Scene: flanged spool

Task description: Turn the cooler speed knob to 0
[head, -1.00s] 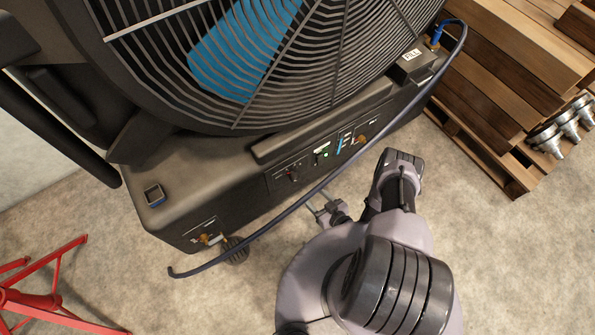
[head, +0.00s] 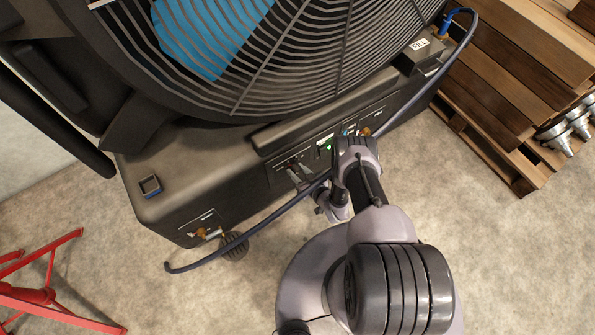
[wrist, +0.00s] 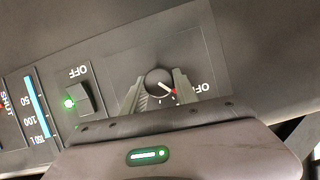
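The cooler speed knob (wrist: 158,80) is a round black dial on the cooler's dark front panel (wrist: 115,48). Its pale pointer slants to the lower right in the wrist view, near a small red mark. Partly visible lettering beginning "OF" is right of the knob. My gripper (wrist: 160,76) has one finger on each side of the knob, spread apart. The fingertips are very close to its sides; I cannot tell whether they touch. In the head view my gripper (head: 298,174) reaches the panel and hides most of the knob.
A green-lit OFF switch (wrist: 84,97) and a blue level gauge (wrist: 38,105) are left of the knob. A dark hose (head: 262,215) crosses in front of the cooler (head: 180,185). A wooden pallet (head: 490,145) stands right and a red stand (head: 38,298) left.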

